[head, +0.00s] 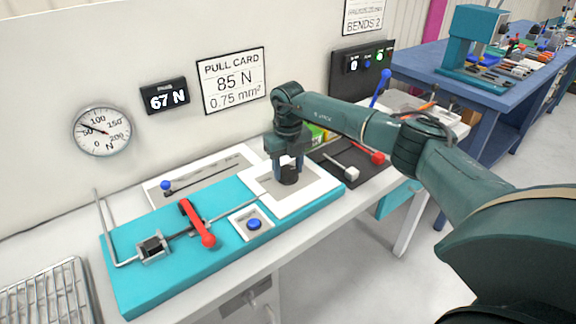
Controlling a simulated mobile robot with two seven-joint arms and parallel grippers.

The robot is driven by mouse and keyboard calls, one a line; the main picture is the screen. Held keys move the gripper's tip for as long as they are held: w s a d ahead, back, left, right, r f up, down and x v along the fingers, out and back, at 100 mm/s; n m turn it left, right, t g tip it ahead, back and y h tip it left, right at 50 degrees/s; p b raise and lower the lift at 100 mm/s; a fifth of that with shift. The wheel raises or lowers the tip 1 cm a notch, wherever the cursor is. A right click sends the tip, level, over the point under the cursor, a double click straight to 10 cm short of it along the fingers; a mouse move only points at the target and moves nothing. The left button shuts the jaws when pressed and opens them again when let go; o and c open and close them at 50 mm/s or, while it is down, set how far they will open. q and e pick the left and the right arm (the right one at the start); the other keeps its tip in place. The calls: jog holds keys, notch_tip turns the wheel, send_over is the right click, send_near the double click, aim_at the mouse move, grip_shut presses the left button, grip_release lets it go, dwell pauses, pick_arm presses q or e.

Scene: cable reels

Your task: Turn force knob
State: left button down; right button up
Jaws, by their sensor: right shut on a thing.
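The force knob (288,174) is a dark round knob on a white square plate (310,197) at the right end of the teal fixture base (140,290). My right gripper (287,163) comes down over the knob from above and is shut on it. The gripper hides the top of the knob. The digital display (165,97) on the wall reads 67 N. The pull card (232,80) reads 85 N and 0.75 mm². The round gauge (101,130) shows a needle on a scale in N. My left gripper is not in view.
On the base are a red lever (195,222), a blue button (254,224) and a metal clamp (152,247). A bent rod stands at the left. A wire rack (45,297) lies lower left. A blue-handled lever (380,88) stands behind my right arm. A blue bench (440,75) is at right.

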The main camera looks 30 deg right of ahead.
aim_at(288, 170)
dwell(0.3)
jog(key=o, duration=1)
pick_arm(q)
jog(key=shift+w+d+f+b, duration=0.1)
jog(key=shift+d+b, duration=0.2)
jog(key=shift+b, duration=0.5)
pick_arm(e)
notch_tip(288, 170, up, 13)
